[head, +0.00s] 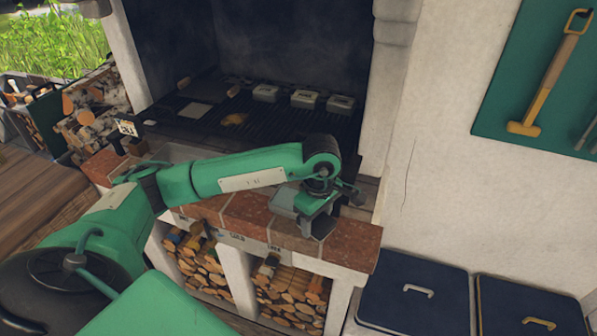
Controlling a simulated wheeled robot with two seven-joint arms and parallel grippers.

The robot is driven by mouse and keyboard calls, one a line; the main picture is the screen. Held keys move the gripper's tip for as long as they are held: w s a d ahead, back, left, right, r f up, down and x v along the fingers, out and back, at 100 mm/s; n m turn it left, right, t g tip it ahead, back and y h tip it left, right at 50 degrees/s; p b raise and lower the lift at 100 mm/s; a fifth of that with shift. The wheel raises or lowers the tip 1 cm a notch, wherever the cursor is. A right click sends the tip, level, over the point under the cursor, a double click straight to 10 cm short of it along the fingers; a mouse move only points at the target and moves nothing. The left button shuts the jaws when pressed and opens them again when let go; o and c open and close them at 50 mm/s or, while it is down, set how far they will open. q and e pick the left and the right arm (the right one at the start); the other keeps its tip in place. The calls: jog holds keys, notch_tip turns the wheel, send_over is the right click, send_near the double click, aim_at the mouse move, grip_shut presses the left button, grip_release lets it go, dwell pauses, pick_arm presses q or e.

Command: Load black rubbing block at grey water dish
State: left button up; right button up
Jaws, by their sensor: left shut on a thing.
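My left gripper (317,207) reaches down at the right part of the brick ledge (248,211) in front of the hearth. It is shut on a dark block (322,226), which looks like the black rubbing block and is partly hidden by the gripper. I cannot tell whether the block touches the ledge. A grey, flat-looking shape beside the gripper is partly covered, and I cannot tell whether it is the grey water dish. My right gripper is not in view.
Log-filled cubbies (290,290) are under the ledge. Dark lidded bins (414,292) stand at the lower right. A tool board (545,75) hangs on the white wall.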

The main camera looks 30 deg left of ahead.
pick_arm(q)
jog(key=w+a+n, duration=0.2)
jog(key=a+n, duration=0.1)
jog(key=n, duration=0.5)
jog(key=w+a+r+n+p, duration=0.1)
jog(key=w+a+n, duration=0.1)
jog(key=n, duration=0.7)
jog(key=w+a+r+n+p, duration=0.1)
jog(key=w+a+n, duration=0.2)
jog(key=n, duration=0.5)
jog(key=shift+a+r+n, duration=0.25)
jog(key=shift+a+n, duration=0.05)
jog(key=shift+a, duration=0.1)
jog(key=n, duration=0.1)
jog(key=a+n, duration=0.1)
jog(key=n, duration=0.1)
jog(key=w+a+n, duration=0.1)
jog(key=n, duration=0.1)
jog(key=shift+p, duration=0.35)
jog(key=shift+f+b, duration=1.55)
jog(key=shift+f, duration=1.25)
jog(key=shift+f+b, duration=0.25)
jog(key=shift+b, duration=0.05)
jog(key=shift+f, duration=0.3)
jog(key=shift+r, duration=0.1)
